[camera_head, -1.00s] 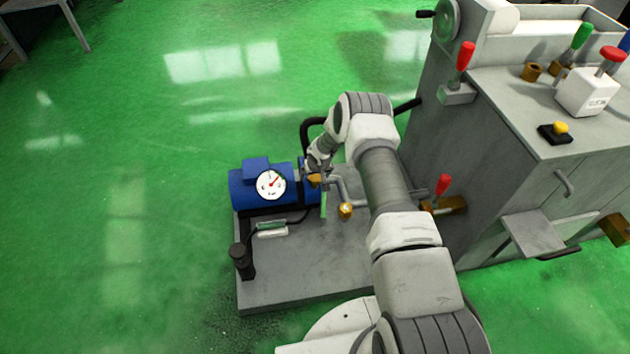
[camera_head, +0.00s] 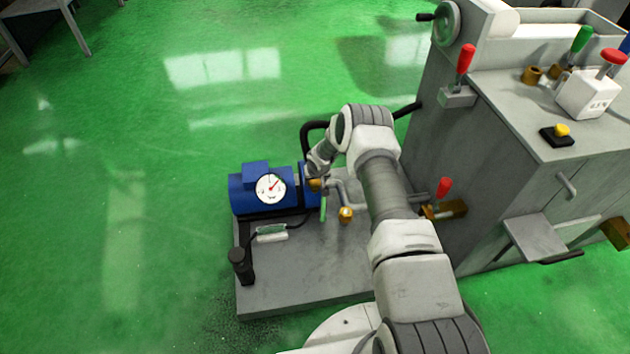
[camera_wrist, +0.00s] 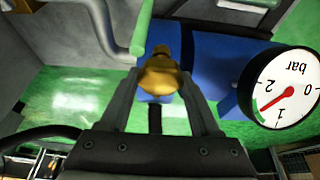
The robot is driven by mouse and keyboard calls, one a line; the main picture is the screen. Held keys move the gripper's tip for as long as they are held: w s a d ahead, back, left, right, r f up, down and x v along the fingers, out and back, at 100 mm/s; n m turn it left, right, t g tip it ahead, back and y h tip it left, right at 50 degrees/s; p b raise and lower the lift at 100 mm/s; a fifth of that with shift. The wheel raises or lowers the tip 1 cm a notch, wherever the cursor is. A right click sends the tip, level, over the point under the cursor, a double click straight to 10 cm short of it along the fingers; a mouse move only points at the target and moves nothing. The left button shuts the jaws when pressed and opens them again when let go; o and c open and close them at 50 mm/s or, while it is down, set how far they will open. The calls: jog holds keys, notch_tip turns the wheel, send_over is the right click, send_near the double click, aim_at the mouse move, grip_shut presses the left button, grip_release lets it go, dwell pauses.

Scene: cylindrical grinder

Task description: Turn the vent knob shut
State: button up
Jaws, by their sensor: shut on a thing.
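The brass vent knob (camera_wrist: 159,76) is between the two fingers of my gripper (camera_wrist: 158,92) in the wrist view. The fingers are shut on its sides. In the head view my gripper (camera_head: 316,176) is at the right end of the blue pump motor (camera_head: 262,192), and the knob shows as a small brass piece (camera_head: 315,185) just below it. Part of the knob is hidden by the fingers. A round white pressure gauge (camera_head: 270,188) is on the left; in the wrist view its dial (camera_wrist: 283,88) reads in bar, with a red needle.
A green lever (camera_head: 323,208) hangs close beside the knob; it also shows in the wrist view (camera_wrist: 142,28). A grey pipe and another brass fitting (camera_head: 345,214) are to the right. A black hose arches behind. The grey grinder cabinet (camera_head: 480,190) stands right of my arm.

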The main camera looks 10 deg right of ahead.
jog(key=shift+m, duration=0.3)
jog(key=m+h, duration=0.1)
jog(key=m, duration=0.1)
jog(key=shift+a+m, duration=0.1)
jog(key=shift+m, duration=0.2)
jog(key=m+h, duration=0.1)
jog(key=m, duration=0.3)
jog(key=shift+m+g+h, duration=0.3)
jog(key=shift+g+h, duration=0.1)
jog(key=m+g+h, duration=0.1)
jog(key=m, duration=0.3)
jog(key=shift+m, duration=0.3)
jog(key=shift+m+g+h, duration=0.3)
jog(key=shift+m+g, duration=0.4)
jog(key=shift+m, duration=0.6)
jog(key=shift+m+g, duration=0.3)
jog(key=shift+m, duration=0.5)
jog(key=o, duration=1.4)
